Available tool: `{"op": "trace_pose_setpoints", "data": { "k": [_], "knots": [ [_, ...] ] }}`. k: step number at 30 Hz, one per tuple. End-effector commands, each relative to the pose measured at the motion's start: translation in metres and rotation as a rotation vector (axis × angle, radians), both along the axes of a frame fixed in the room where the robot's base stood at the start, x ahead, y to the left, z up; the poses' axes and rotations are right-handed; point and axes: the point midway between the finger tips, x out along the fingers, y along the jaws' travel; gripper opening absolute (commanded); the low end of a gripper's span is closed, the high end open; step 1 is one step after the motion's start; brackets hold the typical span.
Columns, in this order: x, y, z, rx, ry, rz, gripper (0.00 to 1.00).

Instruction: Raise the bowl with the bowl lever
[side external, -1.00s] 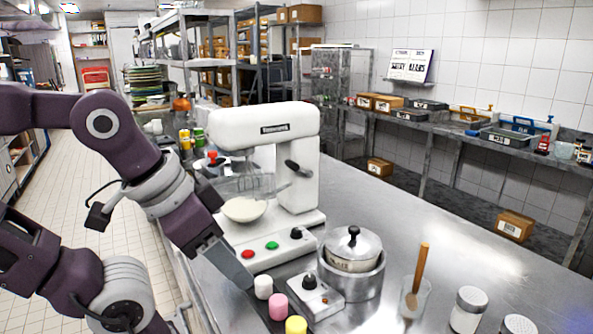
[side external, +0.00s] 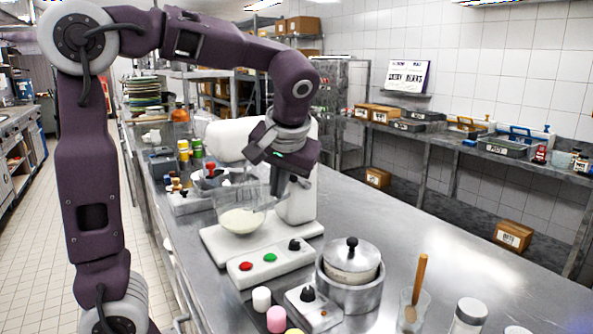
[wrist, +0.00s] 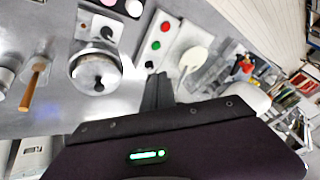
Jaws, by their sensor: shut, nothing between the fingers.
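The white stand mixer (side external: 222,137) stands on the steel counter. Its pale bowl (side external: 242,221) sits low above the base, beneath a clear guard; a pale round shape like the bowl shows in the wrist view (wrist: 196,57). My gripper (side external: 279,190) is shut and empty, pointing down beside the mixer's column, on the side that carries the black bowl lever. The lever is hidden behind my gripper and wrist in the side view, so I cannot tell whether they touch. In the wrist view my dark fingers (wrist: 158,90) are together, with no lever visible between them.
The mixer's base has a red button (side external: 246,267), a green button (side external: 270,258) and a black knob (side external: 294,245). A lidded pot (side external: 350,275) and a small knob box (side external: 314,305) stand in front. A glass with a wooden-handled tool (side external: 416,285) is to the right.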

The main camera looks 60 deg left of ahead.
Motion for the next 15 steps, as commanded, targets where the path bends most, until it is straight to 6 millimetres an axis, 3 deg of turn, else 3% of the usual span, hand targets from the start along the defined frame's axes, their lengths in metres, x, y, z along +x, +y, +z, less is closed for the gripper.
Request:
{"op": "trace_pose_setpoints", "data": {
  "k": [1,6,10,15],
  "knots": [
    [0.026,0.016,-0.001,0.079,-0.004,0.089,0.00],
    [0.101,0.063,0.006,0.410,-0.148,0.387,0.00],
    [0.140,0.075,0.011,0.611,-0.303,0.509,0.00],
    [0.162,0.076,0.015,0.730,-0.425,0.565,0.00]
  ]
}}
